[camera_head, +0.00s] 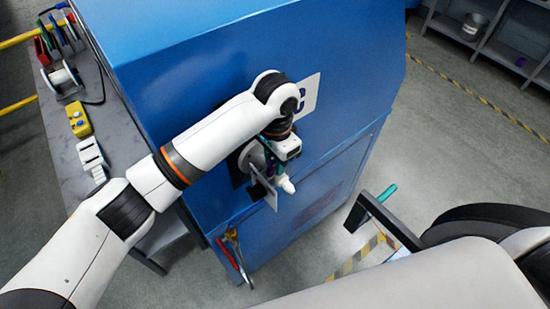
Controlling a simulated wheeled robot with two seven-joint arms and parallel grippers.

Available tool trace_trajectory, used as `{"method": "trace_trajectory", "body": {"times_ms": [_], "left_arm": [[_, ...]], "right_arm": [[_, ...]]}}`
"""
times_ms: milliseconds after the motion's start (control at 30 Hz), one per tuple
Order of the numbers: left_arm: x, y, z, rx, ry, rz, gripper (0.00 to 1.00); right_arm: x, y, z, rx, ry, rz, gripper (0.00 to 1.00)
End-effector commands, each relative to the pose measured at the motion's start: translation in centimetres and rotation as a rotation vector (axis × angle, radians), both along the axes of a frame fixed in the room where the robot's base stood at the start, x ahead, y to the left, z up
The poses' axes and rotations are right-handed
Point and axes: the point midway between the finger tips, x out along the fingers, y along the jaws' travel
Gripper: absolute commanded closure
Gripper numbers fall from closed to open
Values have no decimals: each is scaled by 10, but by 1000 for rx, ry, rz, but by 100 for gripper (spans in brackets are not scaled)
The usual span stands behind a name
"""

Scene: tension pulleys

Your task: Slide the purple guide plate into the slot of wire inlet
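My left gripper (272,162) is at the front face of the blue machine, by a grey round part (250,160) and a thin grey plate (265,190). A white rounded piece (286,184) sticks out just beyond the gripper. The wrist and arm cover much of this spot. I cannot make out the purple guide plate or the slot of the wire inlet, nor whether the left fingers hold anything. My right gripper (377,207) shows in part at the lower right, with a dark bar and a teal tip, apart from the machine.
The blue machine (190,45) fills the middle. Pliers-like tools with red and yellow handles (234,250) hang on its side. A grey bench (115,120) at left holds a yellow box (78,120), a white block (91,155) and a spool (62,77). Open floor lies at right.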

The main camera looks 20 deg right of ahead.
Motion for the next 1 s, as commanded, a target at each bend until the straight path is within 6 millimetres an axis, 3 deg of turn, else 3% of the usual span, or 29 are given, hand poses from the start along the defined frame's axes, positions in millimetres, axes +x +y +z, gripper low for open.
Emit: {"method": "trace_trajectory", "body": {"times_ms": [333, 467, 700, 1000], "left_arm": [[0, 0, 1, 0, 0, 1, 61], [1, -1, 10, -2, -2, 1, 61], [1, -1, 57, -2, -5, -1, 61], [1, 0, 111, 0, -4, 0, 61]], "right_arm": [[0, 0, -1, 0, 0, 0, 64], [0, 0, -6, 0, 0, 0, 64], [0, 0, -23, 0, 0, 0, 64], [0, 0, -25, 0, 0, 0, 64]]}}
